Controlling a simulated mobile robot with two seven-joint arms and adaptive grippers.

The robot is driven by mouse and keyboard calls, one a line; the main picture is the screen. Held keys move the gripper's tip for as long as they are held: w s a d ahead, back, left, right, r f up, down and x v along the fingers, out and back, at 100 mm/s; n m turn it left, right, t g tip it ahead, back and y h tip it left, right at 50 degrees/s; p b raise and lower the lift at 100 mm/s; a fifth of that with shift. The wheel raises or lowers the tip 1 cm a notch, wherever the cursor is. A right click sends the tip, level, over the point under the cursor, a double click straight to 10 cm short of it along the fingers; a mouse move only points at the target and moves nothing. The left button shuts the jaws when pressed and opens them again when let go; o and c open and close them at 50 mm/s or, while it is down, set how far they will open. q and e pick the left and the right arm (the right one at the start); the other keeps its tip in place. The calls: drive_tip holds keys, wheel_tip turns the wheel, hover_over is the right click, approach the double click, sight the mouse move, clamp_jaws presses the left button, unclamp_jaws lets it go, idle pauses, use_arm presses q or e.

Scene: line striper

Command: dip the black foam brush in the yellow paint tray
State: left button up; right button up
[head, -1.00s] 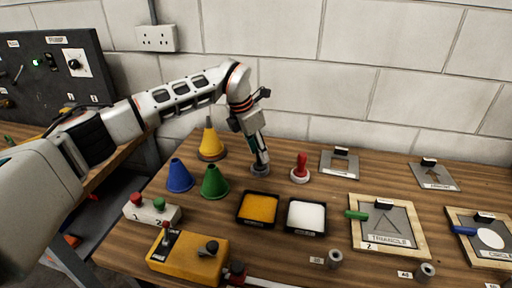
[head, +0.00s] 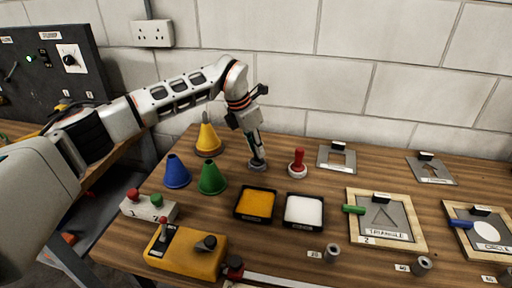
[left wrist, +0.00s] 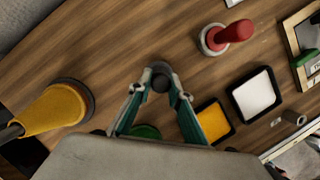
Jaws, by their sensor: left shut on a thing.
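My left gripper (head: 256,155) points down at the table and is shut on a dark, round-topped thing, apparently the black foam brush (left wrist: 160,82). The fingers hide most of it. A grey round base (head: 257,165) shows at the fingertips, at table level; I cannot tell whether it is part of the brush or a stand. The yellow paint tray (head: 255,204), a black-rimmed square filled with yellow, lies in front of the gripper, clear of it. It also shows in the left wrist view (left wrist: 213,121), right of the fingers. My right gripper is not in view.
A white paint tray (head: 304,210) sits right of the yellow one. A red-handled stamp (head: 297,165) stands right of the gripper. Yellow (head: 207,138), green (head: 211,178) and blue (head: 176,172) cones stand to the left. A yellow control box (head: 187,252) is in front; stencil boards (head: 412,240) lie right.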

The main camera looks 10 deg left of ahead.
use_arm(q)
drive_tip(key=shift+r, duration=0.15)
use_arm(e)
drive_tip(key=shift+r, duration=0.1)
use_arm(q)
drive_tip(key=shift+r+p, duration=1.45)
drive_tip(key=shift+r, duration=0.2)
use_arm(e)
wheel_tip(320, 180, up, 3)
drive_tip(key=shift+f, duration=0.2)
